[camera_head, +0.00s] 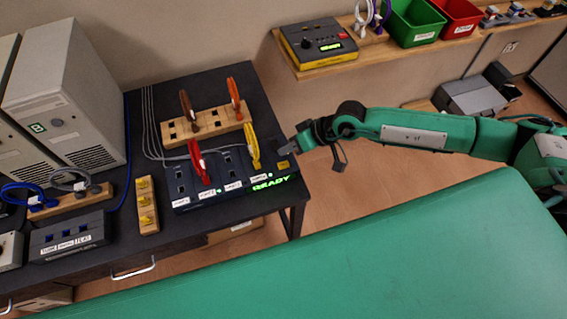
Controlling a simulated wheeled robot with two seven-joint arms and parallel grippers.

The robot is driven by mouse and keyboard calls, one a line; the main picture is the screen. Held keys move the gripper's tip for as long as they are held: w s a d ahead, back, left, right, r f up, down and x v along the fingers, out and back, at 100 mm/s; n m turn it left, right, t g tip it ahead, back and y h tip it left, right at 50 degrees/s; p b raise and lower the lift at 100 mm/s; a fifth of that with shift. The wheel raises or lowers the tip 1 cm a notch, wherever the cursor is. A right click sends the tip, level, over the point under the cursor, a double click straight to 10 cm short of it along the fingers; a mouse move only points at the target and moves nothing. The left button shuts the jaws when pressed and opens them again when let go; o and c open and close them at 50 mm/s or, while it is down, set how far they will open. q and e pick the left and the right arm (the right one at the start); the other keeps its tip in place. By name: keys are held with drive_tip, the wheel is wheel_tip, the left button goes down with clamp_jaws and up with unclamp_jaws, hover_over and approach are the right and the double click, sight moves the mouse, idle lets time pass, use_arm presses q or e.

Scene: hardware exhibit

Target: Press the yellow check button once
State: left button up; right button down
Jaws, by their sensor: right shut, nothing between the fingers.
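The yellow check button (283,164) is small and sits at the right end of the dark port panel (238,182), beside the green lit word READY. The panel lies near the right edge of the black table (150,100). A red plug (197,160) and a yellow plug (252,147) stand upright in the panel. My right gripper (293,146) reaches in from the right and is shut and empty. Its tips are just behind the yellow button in the picture; I cannot tell how high above the panel they are. My left gripper is not in view.
A wooden block (183,132) with brown and orange plugs stands behind the panel. A wooden strip with yellow pieces (146,205) lies left of it. White computer towers (62,105) stand farther left. A wall shelf (370,54) holds a tester and bins at the back right.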

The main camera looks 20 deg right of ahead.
sight(288, 165)
wheel_tip(288, 165, down, 4)
drive_tip(key=b, duration=0.2)
drive_tip(key=shift+r+b, duration=0.1)
drive_tip(key=shift+b, duration=0.2)
drive_tip(key=shift+f+b, duration=0.3)
drive_tip(key=shift+b, duration=0.1)
idle(1.4)
drive_tip(key=shift+f+b, duration=0.35)
drive_tip(key=shift+b, duration=0.55)
drive_tip(key=shift+f+b, duration=0.45)
drive_tip(key=shift+b, duration=0.3)
idle(0.3)
drive_tip(key=shift+r, duration=0.1)
idle(0.4)
drive_tip(key=shift+r, duration=0.75)
drive_tip(key=shift+r, duration=0.1)
